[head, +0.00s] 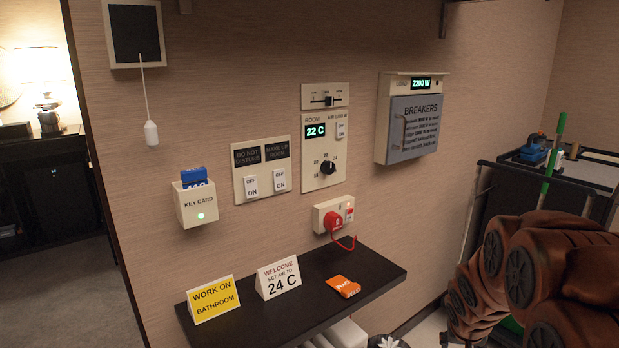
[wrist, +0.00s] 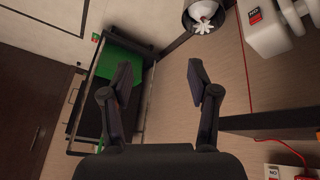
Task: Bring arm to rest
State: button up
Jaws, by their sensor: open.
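My arm shows at the lower right of the head view, folded near the cart; my gripper is not visible there. In the wrist view my gripper (wrist: 158,85) is open, with its two dark fingers spread apart and nothing between them. Beyond the fingers are the tan wall and a cart with a green surface (wrist: 122,62). The fingers appear clear of the wall, shelf and cart.
A dark shelf (head: 375,270) bears a yellow sign (head: 212,300), a white sign (head: 278,278) and an orange packet (head: 343,286). Above it are a red plug (head: 333,221), a thermostat panel (head: 325,150) and a breaker box (head: 410,118). A cart (head: 585,172) stands at right.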

jog(key=s+a+r+n+g+y+p, duration=0.1)
jog(key=s+a+r, duration=0.4)
jog(key=s, duration=0.5)
jog(key=s+a+r+n+g+y+p, duration=0.1)
jog(key=s+a+r+g+p, duration=0.2)
jog(key=s, duration=0.8)
jog(key=s+a+r+n+g+y+p, duration=0.1)
jog(key=s+a+r+g+p, duration=0.1)
jog(key=s+a+r+p, duration=0.3)
jog(key=s+a+r, duration=0.3)
jog(key=s+r, duration=0.2)
jog(key=s, duration=0.1)
jog(key=shift+s+r+p, duration=0.15)
jog(key=shift+r+p, duration=0.15)
